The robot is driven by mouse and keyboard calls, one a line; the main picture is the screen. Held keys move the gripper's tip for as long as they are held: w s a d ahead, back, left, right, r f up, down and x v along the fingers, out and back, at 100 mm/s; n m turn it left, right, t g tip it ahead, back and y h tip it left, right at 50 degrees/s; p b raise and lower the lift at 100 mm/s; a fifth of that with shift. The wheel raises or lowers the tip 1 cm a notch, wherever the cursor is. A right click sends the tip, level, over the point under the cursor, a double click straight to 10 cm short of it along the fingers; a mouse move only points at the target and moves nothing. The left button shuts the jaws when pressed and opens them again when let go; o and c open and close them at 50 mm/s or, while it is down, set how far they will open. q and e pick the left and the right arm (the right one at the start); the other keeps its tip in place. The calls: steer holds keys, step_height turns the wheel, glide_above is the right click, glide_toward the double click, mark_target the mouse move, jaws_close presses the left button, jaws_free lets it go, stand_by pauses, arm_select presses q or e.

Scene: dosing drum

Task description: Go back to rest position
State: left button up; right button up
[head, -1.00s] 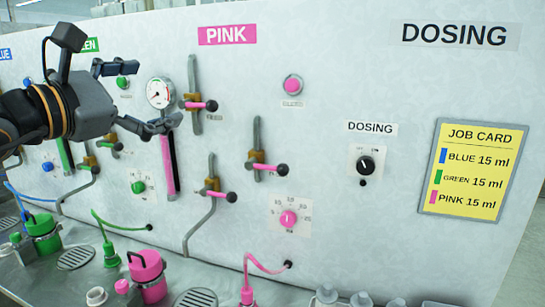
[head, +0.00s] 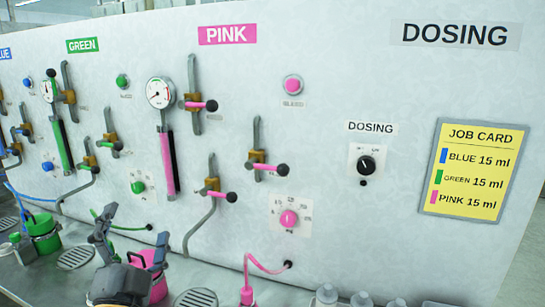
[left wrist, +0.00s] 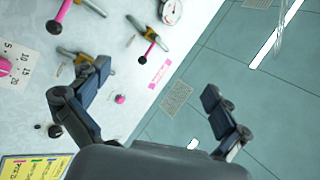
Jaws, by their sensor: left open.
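My left gripper (head: 133,236) is low at the lower left of the head view, in front of the panel's lower edge and over the counter. It is open with nothing between its fingers, and partly covers the pink canister (head: 157,285). My right gripper is not in view.
The dosing panel (head: 330,80) carries blue, green and pink valves, gauges and knobs. A yellow job card (head: 472,205) hangs at the right. A green canister (head: 42,233) stands on the counter at the left. White bottles (head: 361,300) stand at the bottom.

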arm_select(q)
steer(key=s+a+f+n+g, duration=0.1)
steer(key=s+f+n+g, duration=0.2)
steer(key=f, duration=0.5)
steer(key=s+f+n+g+y, duration=0.15)
steer(key=f+g, duration=0.25)
steer(key=f, duration=0.5)
steer(key=s+a+f+n+g+h, duration=0.1)
steer(key=s+f+n+g, duration=0.25)
steer(key=f, duration=0.45)
steer(key=s+d+f+g+h, duration=0.4)
steer(key=s+f+g, duration=0.5)
steer(key=s+f, duration=0.7)
steer(key=s+d+f+g+y+b, duration=0.1)
steer(key=s+f+b, duration=0.15)
steer(key=f, duration=1.25)
steer(key=s+f+g+b, duration=0.1)
steer(key=f+b, duration=0.2)
steer(key=f, duration=1.2)
steer(key=s+a+f+b, duration=0.2)
steer(key=s+f+b, duration=0.2)
steer(key=s+f, duration=1.2)
step_height(320, 180, down, 4)
steer(key=shift+s+a+f+g, duration=0.25)
steer(key=shift+s+a+g, duration=0.1)
steer(key=shift+s, duration=0.05)
